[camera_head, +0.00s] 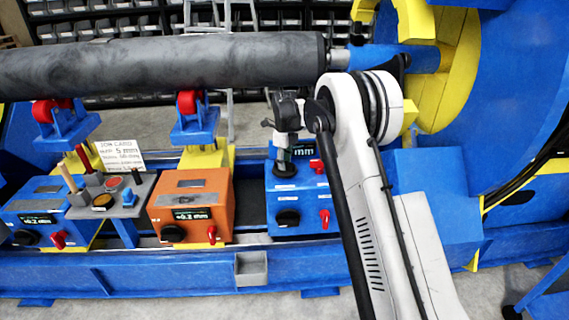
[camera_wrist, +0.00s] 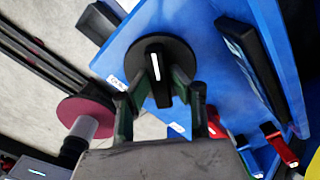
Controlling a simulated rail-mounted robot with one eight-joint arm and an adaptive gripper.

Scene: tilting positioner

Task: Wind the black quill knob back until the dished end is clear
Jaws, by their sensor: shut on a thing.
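The black knob (camera_wrist: 175,52) with a white bar mark sits on a blue panel in the wrist view. My gripper (camera_wrist: 166,82) has its fingers at the knob's lower side and is shut on it. In the head view my gripper (camera_head: 284,158) points down at the upper part of the right blue box, hiding the knob it holds. The long dark cylinder (camera_head: 180,62) lies level across the head view. Its right end meets a short grey shaft (camera_head: 339,59) and a blue tapered part (camera_head: 385,57). I cannot make out a dish shape or a gap there.
Red levers are close to my fingers (camera_wrist: 216,124) and farther right (camera_wrist: 280,145). A dark display housing (camera_wrist: 250,62) stands at right. Blue roller stands (camera_head: 198,122) carry the cylinder. An orange box (camera_head: 187,187) and a tool table (camera_head: 140,205) stand left.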

